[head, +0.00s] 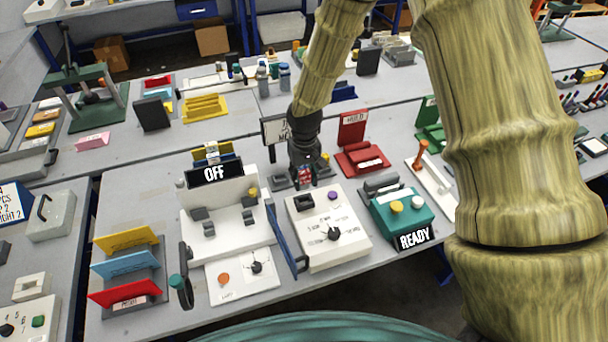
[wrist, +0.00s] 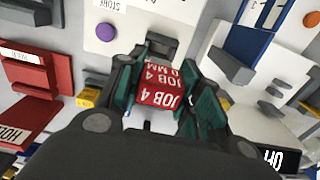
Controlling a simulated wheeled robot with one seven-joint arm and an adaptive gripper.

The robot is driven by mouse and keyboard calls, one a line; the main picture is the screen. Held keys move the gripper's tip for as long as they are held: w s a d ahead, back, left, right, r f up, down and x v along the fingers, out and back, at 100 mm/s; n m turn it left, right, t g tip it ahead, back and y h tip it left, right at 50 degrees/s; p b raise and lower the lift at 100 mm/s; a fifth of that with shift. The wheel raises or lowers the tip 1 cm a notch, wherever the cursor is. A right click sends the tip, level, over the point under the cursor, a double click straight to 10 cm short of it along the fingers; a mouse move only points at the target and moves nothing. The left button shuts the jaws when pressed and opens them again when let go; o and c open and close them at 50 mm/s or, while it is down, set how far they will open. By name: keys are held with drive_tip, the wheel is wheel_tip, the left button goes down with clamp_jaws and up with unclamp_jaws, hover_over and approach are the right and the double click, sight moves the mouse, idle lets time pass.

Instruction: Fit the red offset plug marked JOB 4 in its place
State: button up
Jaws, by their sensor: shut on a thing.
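My gripper (head: 304,168) points down over the bench, behind the white box with the purple button. It is shut on the red offset plug (head: 305,178). In the wrist view the plug (wrist: 160,88) sits between the green finger pads of my gripper (wrist: 165,98), its JOB 4 lettering upside down. A second line on it ends in MM and is partly covered. The white box (head: 328,228) has a dark dial and a dark block on top. I cannot tell which opening fits the plug, or whether the plug touches anything below.
A white machine (head: 228,222) under an OFF sign (head: 215,173) stands left. A teal box (head: 402,212) with a READY sign (head: 414,238) stands right. A red HOLD stand (head: 360,158) is behind and right. A blue lever (head: 280,238) rises between the machine and white box.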

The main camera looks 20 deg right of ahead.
sight(304, 189)
drive_tip(key=shift+f+b, duration=1.25)
drive_tip(key=shift+f, duration=1.2)
drive_tip(key=shift+s, duration=0.1)
drive_tip(key=shift+f+b, duration=0.65)
drive_tip(key=shift+f, duration=1)
drive_tip(key=o, duration=1.1)
wheel_tip(304, 189, up, 12)
drive_tip(key=shift+f, duration=0.1)
